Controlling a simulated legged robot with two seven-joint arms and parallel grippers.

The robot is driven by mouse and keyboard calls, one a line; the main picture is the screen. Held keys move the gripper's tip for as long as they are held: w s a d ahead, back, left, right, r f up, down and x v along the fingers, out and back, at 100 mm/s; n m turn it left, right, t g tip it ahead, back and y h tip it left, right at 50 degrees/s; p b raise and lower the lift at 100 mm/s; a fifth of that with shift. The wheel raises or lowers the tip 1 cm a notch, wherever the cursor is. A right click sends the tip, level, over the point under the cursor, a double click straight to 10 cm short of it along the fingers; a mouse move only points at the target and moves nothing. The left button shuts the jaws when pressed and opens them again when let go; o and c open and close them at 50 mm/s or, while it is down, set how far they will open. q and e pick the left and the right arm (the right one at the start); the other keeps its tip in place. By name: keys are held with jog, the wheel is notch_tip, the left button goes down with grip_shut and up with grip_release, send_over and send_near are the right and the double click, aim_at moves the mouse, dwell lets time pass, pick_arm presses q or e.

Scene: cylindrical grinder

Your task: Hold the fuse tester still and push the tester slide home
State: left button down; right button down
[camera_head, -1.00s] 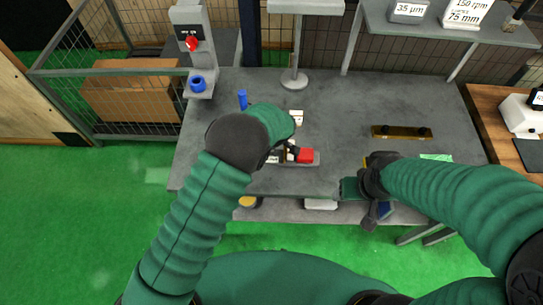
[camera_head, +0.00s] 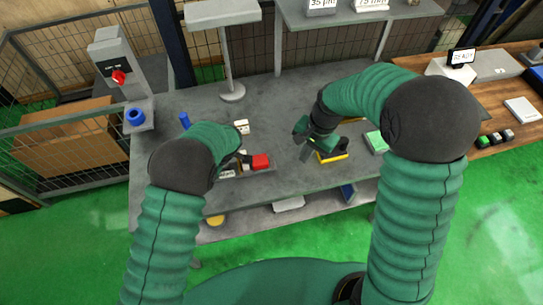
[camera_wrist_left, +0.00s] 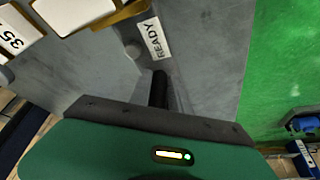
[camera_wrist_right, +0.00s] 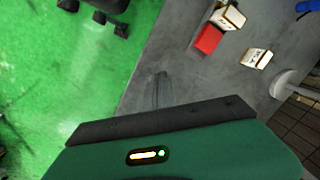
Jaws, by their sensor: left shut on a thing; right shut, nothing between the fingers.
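The fuse tester (camera_head: 249,171) lies near the front edge of the grey table, left of centre, with a red block (camera_head: 260,161) at its right end that looks like the slide. The red block also shows in the right wrist view (camera_wrist_right: 209,39). My left gripper (camera_head: 241,158) is shut on the tester from the left; its arm hides part of it. In the left wrist view a READY label (camera_wrist_left: 153,39) lies beyond the finger. My right gripper (camera_head: 307,152) is shut and empty, to the right of the red block and apart from it.
A yellow-and-black item (camera_head: 332,156) lies close to my right gripper. A green pad (camera_head: 377,143) lies further right. A small white labelled block (camera_head: 242,127) stands behind the tester. A lamp-like stand (camera_head: 232,92) is at the back. Bare table separates the red block and right gripper.

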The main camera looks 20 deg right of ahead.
aim_at(271, 163)
pick_arm(q)
jog(key=shift+d, duration=0.15)
pick_arm(e)
jog(key=w+d+f+m+y, duration=0.1)
jog(key=w+f+m+y, duration=0.1)
jog(key=w+m, duration=0.6)
jog(key=shift+w+d+f+m+g+y, duration=0.35)
jog(key=shift+w+f, duration=0.25)
jog(key=shift+f, duration=0.3)
jog(key=shift+a+f, duration=0.1)
jog(key=shift+a, duration=0.1)
jog(key=x, duration=0.9)
jog(key=shift+a+f, duration=0.1)
jog(key=shift+f, duration=0.05)
jog(key=a, duration=0.3)
jog(key=shift+a+f, duration=0.2)
jog(key=shift+a, duration=0.4)
